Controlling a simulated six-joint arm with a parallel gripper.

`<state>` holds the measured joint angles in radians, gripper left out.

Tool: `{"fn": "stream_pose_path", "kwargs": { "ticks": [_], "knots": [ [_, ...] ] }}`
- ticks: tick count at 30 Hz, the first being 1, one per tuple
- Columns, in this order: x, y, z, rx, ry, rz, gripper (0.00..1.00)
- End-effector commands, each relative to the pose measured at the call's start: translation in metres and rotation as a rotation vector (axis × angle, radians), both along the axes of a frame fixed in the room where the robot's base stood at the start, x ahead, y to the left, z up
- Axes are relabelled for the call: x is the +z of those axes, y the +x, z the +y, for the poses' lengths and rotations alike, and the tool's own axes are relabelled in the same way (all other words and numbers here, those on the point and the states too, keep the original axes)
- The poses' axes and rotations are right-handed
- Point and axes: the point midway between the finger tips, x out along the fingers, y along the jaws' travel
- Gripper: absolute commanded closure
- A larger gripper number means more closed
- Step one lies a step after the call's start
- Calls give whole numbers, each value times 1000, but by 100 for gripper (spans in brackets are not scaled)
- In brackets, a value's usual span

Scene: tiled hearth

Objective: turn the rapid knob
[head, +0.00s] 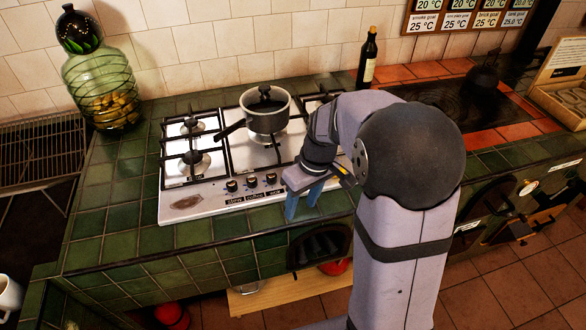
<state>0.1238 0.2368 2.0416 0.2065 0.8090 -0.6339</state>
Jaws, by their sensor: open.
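A white gas hob (190,207) is set into the green tiles. Three dark knobs with pale marks show along its front edge: a left knob (231,186), a middle knob (251,182) and a right knob (270,179). Small dark labels sit below them, too small to read surely, so I cannot tell which is the rapid knob. My gripper (303,204) is open, with its two blue fingers pointing down at the hob's front edge, right of the visible knobs. The gripper and arm hide the hob's right front part, and any knob there.
A lidded pot (265,112) stands on the middle burner, its handle pointing left. A dark bottle (367,58) stands behind the hob at right. A green glass jar (103,90) stands at left. Green tiles (150,240) in front of the hob are clear.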

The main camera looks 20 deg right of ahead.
Motion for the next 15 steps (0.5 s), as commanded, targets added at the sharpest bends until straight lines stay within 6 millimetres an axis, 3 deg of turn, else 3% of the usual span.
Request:
{"fn": "stream_pose_path", "kwargs": {
  "ticks": [1, 6, 10, 15],
  "knots": [
    [-1, 24, -6, 47, 16, -22, 55],
    [-1, 92, -24, 237, 58, -125, 55],
    [-4, 129, -36, 350, 72, -195, 55],
    [-5, 155, -47, 441, 75, -257, 55]
  ]
}}
